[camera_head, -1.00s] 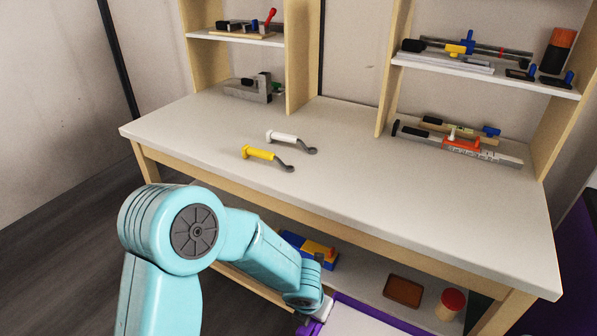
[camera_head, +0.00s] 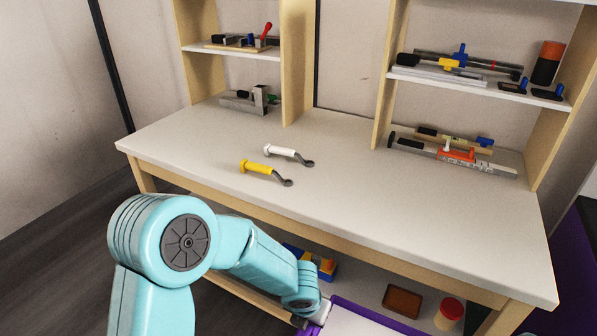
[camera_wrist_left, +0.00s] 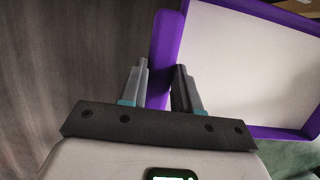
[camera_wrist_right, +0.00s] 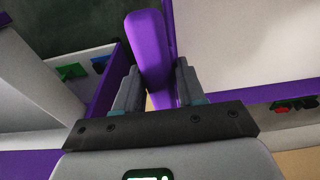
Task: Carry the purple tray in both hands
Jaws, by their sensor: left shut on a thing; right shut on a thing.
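The purple tray has a purple rim and a white floor. Only its far edge (camera_head: 378,313) shows at the bottom of the head view. My left gripper (camera_head: 318,313) is at the tray's left corner there. In the left wrist view, my left gripper (camera_wrist_left: 160,78) is shut on the tray's purple rim (camera_wrist_left: 166,45), with a finger on each side. In the right wrist view, my right gripper (camera_wrist_right: 156,78) is shut on a purple bar (camera_wrist_right: 150,45) at the tray's edge, beside the white floor (camera_wrist_right: 250,40). The right arm is out of the head view.
A workbench (camera_head: 400,210) stands ahead, with a yellow-handled tool (camera_head: 257,168) and a white-handled tool (camera_head: 281,151) on top. Its lower shelf holds a brown dish (camera_head: 403,301) and a red-lidded jar (camera_head: 450,312) near the tray. Dark open floor (camera_head: 50,240) lies left.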

